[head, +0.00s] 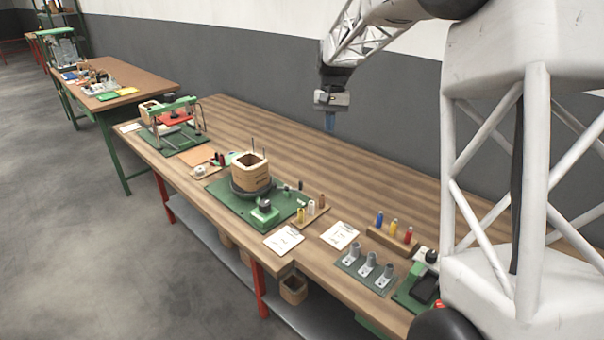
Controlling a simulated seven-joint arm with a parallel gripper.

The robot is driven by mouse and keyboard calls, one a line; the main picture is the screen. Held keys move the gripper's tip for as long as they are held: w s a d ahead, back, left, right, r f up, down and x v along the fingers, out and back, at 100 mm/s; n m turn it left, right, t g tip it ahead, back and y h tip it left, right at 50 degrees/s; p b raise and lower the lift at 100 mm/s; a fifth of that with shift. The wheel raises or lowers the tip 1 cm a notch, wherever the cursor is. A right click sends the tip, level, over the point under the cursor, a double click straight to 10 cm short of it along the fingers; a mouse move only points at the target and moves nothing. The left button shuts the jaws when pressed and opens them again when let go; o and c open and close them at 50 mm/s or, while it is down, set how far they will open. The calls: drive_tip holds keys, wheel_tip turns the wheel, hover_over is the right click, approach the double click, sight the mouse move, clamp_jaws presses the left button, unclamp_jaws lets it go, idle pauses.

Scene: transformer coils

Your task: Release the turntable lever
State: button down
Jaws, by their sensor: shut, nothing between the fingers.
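The turntable (236,190) is a dark round plate on a green base (222,193) near the middle of the wooden bench. A tan, hollow, box-shaped coil form (250,180) stands upright on it, with thin rods rising beside it. A small dark lever-like handle (287,188) sticks out at the right of the turntable; I cannot tell its exact position. A green block with a dark knob (265,204) sits at the front of the base. My gripper (330,122) is shut and empty, pointing down above the back of the bench, up and right of the turntable and apart from it.
Right of the turntable are a rack of small spools (312,212), white cards (340,235), a rack of coloured pegs (392,236) and a plate with grey holders (368,268). A green frame fixture (175,125) stands at left. The bench's back strip is clear.

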drive_tip(key=w+a+f+g, duration=0.1)
drive_tip(key=w+a+f, duration=0.2)
drive_tip(key=w+f, duration=0.4)
drive_tip(key=w+a+f+g, duration=0.1)
drive_tip(key=w+a+f, duration=0.2)
drive_tip(key=w+f, duration=0.4)
drive_tip(key=w, duration=0.4)
drive_tip(key=shift+a+f, duration=0.15)
drive_tip(key=x, duration=0.3)
drive_tip(key=s+x, duration=0.1)
drive_tip(key=x, duration=0.3)
drive_tip(key=s+r+x, duration=0.1)
drive_tip(key=x, duration=0.3)
drive_tip(key=shift+s+a, duration=0.2)
drive_tip(key=shift+a, duration=0.05)
drive_tip(key=shift+s+a, duration=0.1)
drive_tip(key=shift+s, duration=0.6)
